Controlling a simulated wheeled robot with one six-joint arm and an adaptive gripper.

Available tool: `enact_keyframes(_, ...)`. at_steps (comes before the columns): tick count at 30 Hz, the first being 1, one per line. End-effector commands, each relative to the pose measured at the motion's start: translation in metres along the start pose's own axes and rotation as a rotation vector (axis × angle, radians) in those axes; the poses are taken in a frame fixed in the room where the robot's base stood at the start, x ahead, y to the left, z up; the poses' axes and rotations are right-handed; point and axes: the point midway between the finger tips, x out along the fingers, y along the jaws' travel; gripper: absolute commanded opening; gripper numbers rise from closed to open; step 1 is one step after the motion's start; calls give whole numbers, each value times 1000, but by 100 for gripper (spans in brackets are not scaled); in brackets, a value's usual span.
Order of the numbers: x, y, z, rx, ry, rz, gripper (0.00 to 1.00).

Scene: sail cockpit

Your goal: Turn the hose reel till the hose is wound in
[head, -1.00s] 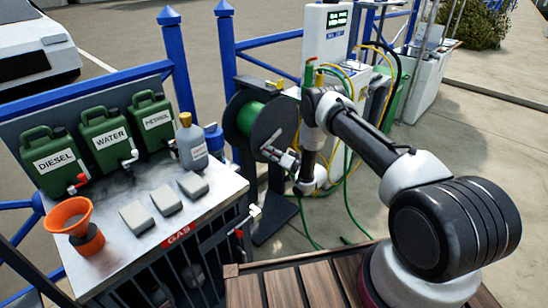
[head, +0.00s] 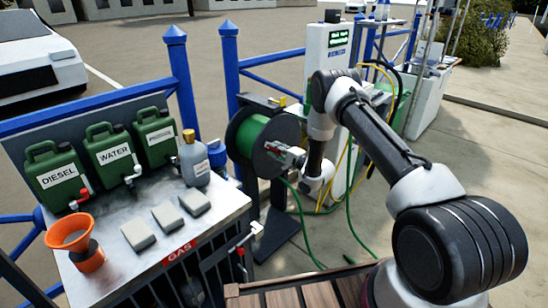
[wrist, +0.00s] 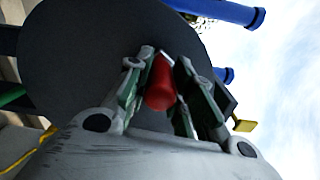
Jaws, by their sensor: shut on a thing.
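The hose reel (head: 247,135) stands on a dark post left of the pump cabinet, with green hose wound on its drum and a dark round side plate facing my arm. Green hose (head: 306,232) hangs from it and lies on the ground. My gripper (head: 293,155) is at the side plate; in the wrist view my gripper (wrist: 160,85) is shut on a red crank handle (wrist: 161,84), one finger on each side. The reel's dark disc (wrist: 85,60) fills the view behind the handle. The handle's base is partly hidden.
A metal bench (head: 150,205) with green canisters, an orange funnel (head: 71,231) and grey blocks stands at left. Blue fence posts (head: 181,85) rise behind. The white pump cabinet (head: 328,50) with yellow hoses is beyond my arm. Open paving lies at right.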

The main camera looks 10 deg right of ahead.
Motion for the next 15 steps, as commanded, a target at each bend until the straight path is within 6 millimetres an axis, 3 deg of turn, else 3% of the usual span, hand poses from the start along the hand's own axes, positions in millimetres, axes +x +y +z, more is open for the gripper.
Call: enact_keyframes(15, -1, -33, -30, 408, 4, 2, 0)
